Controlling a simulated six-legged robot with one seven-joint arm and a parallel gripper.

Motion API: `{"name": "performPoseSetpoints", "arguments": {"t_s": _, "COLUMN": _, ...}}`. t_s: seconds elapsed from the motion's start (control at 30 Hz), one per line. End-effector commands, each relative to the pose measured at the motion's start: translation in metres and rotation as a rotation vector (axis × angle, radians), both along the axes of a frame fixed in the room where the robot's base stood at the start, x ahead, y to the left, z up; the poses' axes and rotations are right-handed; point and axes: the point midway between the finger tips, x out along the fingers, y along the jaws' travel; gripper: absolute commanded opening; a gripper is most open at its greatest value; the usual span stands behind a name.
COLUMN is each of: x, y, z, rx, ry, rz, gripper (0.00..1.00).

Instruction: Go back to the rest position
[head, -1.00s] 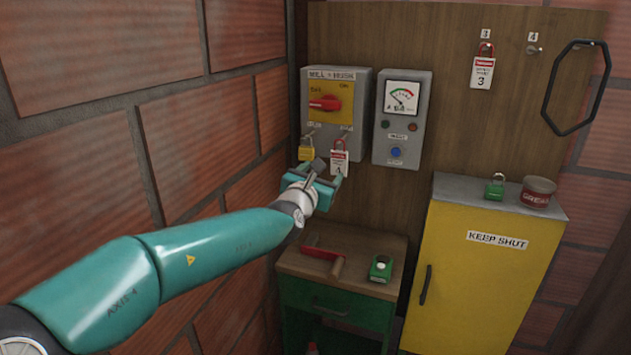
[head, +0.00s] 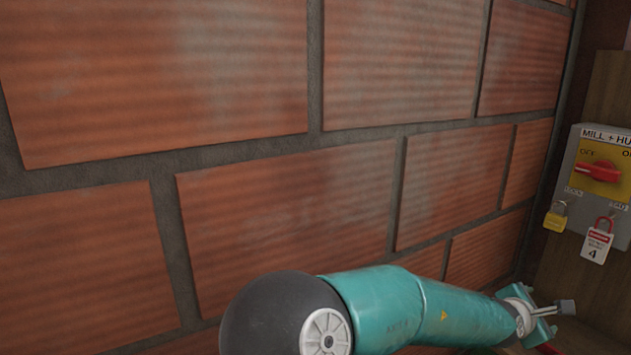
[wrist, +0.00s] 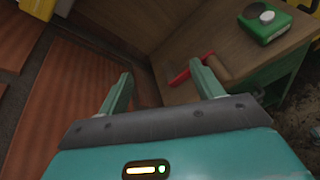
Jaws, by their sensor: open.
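My gripper (head: 556,312) is at the lower right of the head view, below and left of the switch box. In the wrist view my gripper (wrist: 165,90) has its two fingers apart with nothing between them. The grey MILL + HUSK switch box (head: 585,165) has a red handle (head: 598,171) on a yellow plate. A yellow padlock (head: 556,216) and a red padlock with a white tag marked 4 (head: 597,242) hang below the plate. My gripper is apart from both.
A brick wall (head: 290,215) fills most of the head view, close along my arm. In the wrist view a wooden-topped cabinet (wrist: 222,30) carries a red-bladed tool with a wooden handle (wrist: 217,68) and a green device (wrist: 265,22).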

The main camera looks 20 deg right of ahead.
Motion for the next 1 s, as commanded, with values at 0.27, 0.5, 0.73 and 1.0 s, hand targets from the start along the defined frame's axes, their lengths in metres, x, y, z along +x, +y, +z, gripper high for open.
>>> {"name": "performPoseSetpoints", "arguments": {"t_s": 0.27, "x": 0.045, "y": 0.094, "z": -0.124, "rx": 0.622, "ry": -0.374, "rz": -0.144, "gripper": 0.66}}
{"name": "performPoseSetpoints", "arguments": {"t_s": 0.5, "x": 0.080, "y": 0.208, "z": -0.132, "rx": 1.048, "ry": -0.577, "rz": -0.300, "gripper": 0.66}}
{"name": "performPoseSetpoints", "arguments": {"t_s": 0.73, "x": 0.085, "y": 0.308, "z": -0.084, "rx": 1.329, "ry": -0.676, "rz": -0.444, "gripper": 0.66}}
{"name": "performPoseSetpoints", "arguments": {"t_s": 1.0, "x": 0.046, "y": 0.401, "z": -0.013, "rx": 1.463, "ry": -0.754, "rz": -0.603, "gripper": 0.66}}
